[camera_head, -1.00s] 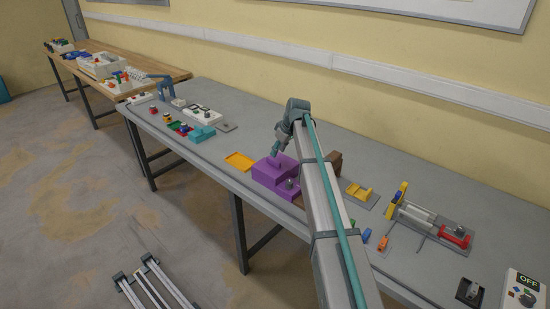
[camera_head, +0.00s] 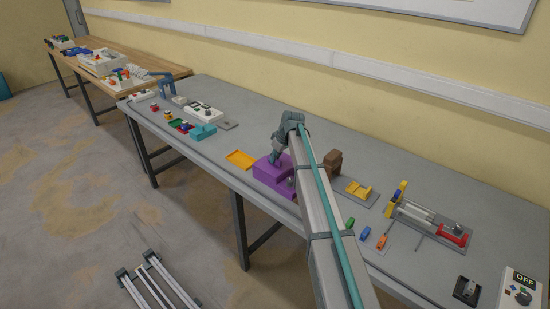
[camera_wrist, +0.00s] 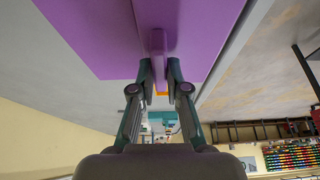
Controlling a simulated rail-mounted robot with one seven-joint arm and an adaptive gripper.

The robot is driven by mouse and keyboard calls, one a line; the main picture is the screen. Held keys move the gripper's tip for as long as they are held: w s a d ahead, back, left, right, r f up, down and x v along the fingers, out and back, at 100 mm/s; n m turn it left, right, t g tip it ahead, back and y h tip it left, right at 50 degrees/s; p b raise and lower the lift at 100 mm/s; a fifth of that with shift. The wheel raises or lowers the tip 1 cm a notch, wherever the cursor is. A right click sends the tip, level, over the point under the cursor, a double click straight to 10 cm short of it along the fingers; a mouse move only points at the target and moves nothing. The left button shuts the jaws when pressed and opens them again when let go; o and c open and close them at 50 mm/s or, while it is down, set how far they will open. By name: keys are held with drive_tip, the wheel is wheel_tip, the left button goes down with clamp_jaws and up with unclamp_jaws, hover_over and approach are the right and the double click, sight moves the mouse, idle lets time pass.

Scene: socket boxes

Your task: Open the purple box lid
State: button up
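The purple box (camera_head: 268,173) stands near the front edge of the grey table, with a lower purple block with a grey knob at its right side. My gripper (camera_head: 273,159) is at the top of the box, pointing down, and partly hides it. In the wrist view a broad purple surface (camera_wrist: 100,40) fills the top, and a narrow purple handle (camera_wrist: 158,42) stands out from it. My gripper's fingertips (camera_wrist: 160,68) are on either side of this handle, close against it with no clear gap. The lid looks closed; its seam is too small to make out.
A yellow tray (camera_head: 240,159) lies just left of the box. A brown block (camera_head: 333,160) and a yellow fixture (camera_head: 358,189) are to the right, beyond my arm. A teal box (camera_head: 203,132) stands further left. The back of the table is mostly clear.

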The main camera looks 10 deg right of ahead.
drive_tip(key=shift+w+d, duration=0.1)
clamp_jaws()
drive_tip(key=w+d+b, duration=0.1)
drive_tip(key=w+d, duration=0.1)
drive_tip(key=d, duration=0.1)
drive_tip(key=w+d+b, duration=0.1)
drive_tip(key=w+d, duration=0.2)
drive_tip(key=shift+w+d, duration=0.1)
drive_tip(key=shift+d, duration=0.15)
drive_tip(key=shift+a, duration=0.1)
drive_tip(key=o, duration=0.7)
unclamp_jaws()
drive_tip(key=shift+r, duration=0.1)
drive_tip(key=v, duration=1.2)
drive_tip(key=shift+s, duration=0.2)
